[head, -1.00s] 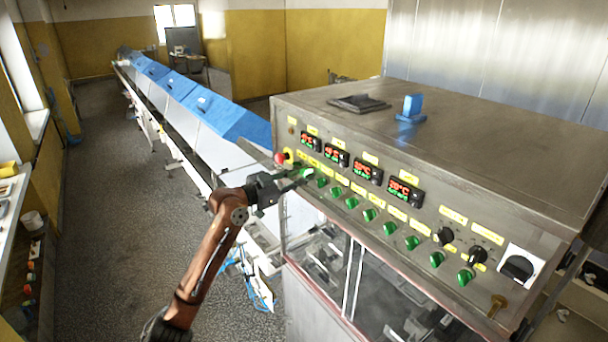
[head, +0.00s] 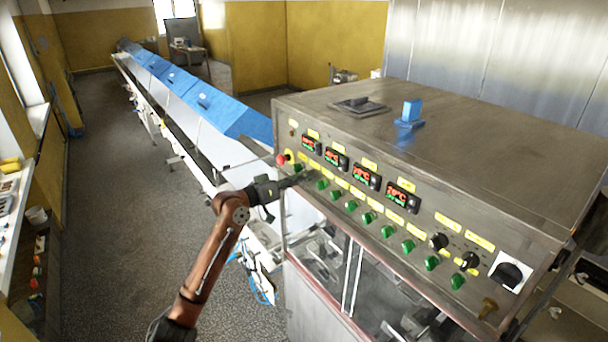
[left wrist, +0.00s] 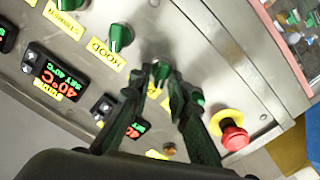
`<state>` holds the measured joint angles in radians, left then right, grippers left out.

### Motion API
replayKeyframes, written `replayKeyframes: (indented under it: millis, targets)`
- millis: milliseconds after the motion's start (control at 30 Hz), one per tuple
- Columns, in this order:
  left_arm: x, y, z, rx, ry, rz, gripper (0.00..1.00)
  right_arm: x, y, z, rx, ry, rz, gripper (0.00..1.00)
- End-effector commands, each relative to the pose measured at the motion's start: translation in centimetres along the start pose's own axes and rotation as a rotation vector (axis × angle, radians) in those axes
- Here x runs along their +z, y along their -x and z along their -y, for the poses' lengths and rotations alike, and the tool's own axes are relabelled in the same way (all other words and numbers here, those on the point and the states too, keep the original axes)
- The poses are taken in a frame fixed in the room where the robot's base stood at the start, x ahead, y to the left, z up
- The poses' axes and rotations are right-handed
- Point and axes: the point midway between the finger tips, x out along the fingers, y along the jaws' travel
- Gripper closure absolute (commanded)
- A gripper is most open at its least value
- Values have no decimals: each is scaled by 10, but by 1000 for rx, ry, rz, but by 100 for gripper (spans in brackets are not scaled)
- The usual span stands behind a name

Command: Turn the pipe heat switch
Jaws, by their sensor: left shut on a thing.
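My left gripper (head: 303,179) is at the left end of the control panel's row of green switches. In the left wrist view its dark fingers (left wrist: 166,84) are closed around a green switch (left wrist: 160,70), second from the red emergency button. That switch's label is hidden, so I cannot read whether it is the pipe heat switch. One green switch (left wrist: 198,98) is beside the right-hand finger, and the switch labelled HOOD (left wrist: 120,38) is on the other side. In the head view the held switch is hidden by the gripper. My right gripper is not in view.
The red emergency button (head: 282,159) on its yellow base is close to the gripper. Temperature displays (head: 366,177) sit above the switches. Black knobs (head: 439,241) are farther right. A long blue-covered conveyor (head: 205,101) runs behind; the floor at left is clear.

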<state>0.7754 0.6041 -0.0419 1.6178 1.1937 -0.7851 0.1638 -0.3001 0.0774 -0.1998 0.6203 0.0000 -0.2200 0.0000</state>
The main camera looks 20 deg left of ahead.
Motion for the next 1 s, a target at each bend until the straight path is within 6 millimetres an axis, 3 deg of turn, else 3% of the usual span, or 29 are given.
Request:
replayKeyframes:
  millis: [667,700,833,1000]
  targets:
    - [2,0,1,0,67,2,100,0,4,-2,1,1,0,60]
    - [2,0,1,0,67,2,82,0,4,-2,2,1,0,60]
    - [1,0,1,0,66,1,74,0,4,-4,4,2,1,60]
    - [1,0,0,0,65,1,74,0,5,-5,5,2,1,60]
